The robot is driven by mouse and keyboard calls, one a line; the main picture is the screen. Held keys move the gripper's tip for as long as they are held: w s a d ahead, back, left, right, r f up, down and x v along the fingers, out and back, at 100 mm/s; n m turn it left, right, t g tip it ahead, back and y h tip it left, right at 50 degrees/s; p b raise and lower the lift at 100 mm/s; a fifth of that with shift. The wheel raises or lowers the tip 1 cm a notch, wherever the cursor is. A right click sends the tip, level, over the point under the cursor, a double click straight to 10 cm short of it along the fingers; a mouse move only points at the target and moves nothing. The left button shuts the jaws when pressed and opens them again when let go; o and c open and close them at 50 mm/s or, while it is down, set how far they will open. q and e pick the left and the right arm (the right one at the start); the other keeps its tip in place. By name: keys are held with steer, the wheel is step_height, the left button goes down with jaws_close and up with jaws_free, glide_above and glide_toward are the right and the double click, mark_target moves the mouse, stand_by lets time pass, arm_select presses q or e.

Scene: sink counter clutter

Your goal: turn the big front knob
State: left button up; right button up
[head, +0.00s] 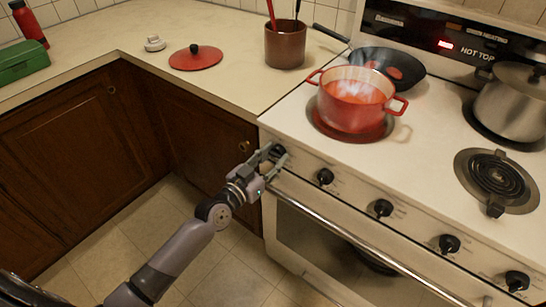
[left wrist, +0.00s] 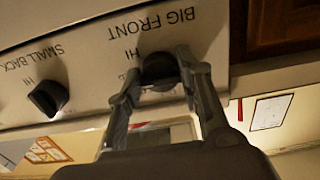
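The big front knob (left wrist: 158,68) is a dark round knob under the "BIG FRONT" label in the left wrist view, on the stove's white front panel. My left gripper (left wrist: 157,75) has one finger on each side of it, and the fingertips look close against its sides. In the head view my left gripper (head: 275,155) reaches the left end of the knob row and hides most of this knob. The small back knob (left wrist: 48,97) sits beside it, apart from the fingers. My right gripper is in neither view.
More black knobs line the panel, the nearest in the head view being one (head: 325,177) to the right. The oven door handle (head: 350,235) runs just below. A red pot (head: 350,108) stands on a burner above. The floor (head: 215,265) in front is clear.

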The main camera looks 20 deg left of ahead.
arm_select(q)
steer(key=c, duration=0.6)
steer(key=shift+o, duration=0.2)
steer(key=shift+n, duration=0.3)
steer(key=shift+n+p, duration=0.4)
steer(key=shift+n, duration=3.6)
steer(key=o, duration=1.1)
steer(key=shift+o, duration=0.2)
